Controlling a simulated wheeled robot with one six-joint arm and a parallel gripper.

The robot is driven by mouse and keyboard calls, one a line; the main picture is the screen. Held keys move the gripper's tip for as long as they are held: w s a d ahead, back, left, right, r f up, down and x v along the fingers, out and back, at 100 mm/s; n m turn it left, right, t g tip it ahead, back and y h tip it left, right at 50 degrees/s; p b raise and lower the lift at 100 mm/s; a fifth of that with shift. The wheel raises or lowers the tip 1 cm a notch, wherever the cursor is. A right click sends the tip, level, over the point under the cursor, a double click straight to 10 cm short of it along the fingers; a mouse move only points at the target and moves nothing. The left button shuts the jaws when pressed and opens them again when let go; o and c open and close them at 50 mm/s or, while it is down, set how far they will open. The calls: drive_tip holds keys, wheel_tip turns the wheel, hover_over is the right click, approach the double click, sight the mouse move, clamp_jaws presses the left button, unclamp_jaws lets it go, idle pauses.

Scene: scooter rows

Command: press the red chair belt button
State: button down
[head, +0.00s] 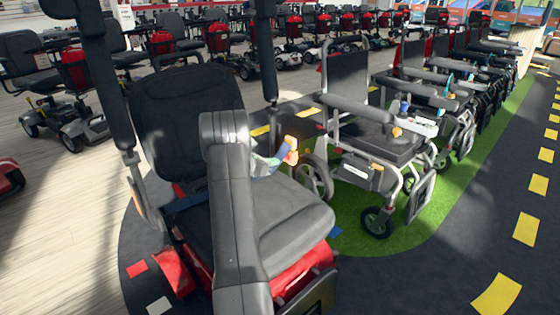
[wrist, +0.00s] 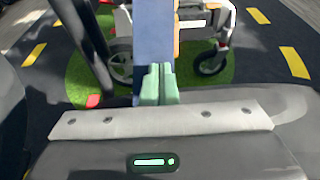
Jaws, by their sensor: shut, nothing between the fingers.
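The red power chair, with a black padded seat (head: 290,225) and backrest (head: 185,115), fills the front of the head view. A dark blue strap (head: 187,203) lies at the left rear of the seat. My gripper (head: 272,160) shows small above the seat's right side, partly behind my arm. In the wrist view its green fingers (wrist: 158,84) are together and empty. A blue upright piece (wrist: 153,40) with an orange edge stands just beyond the fingertips; I cannot tell whether they touch. A blue and orange piece (head: 291,152) also shows there in the head view. I cannot make out the belt button.
A grey wheelchair (head: 380,140) stands close on the right, on a green mat (head: 400,235), with more chairs behind. Scooters (head: 65,85) line the back left. The dark lane with yellow dashes (head: 497,294) at right is clear.

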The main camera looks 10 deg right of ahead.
drive_tip(key=p+v, duration=0.2)
drive_tip(key=v, duration=0.7)
drive_tip(key=shift+w, duration=0.2)
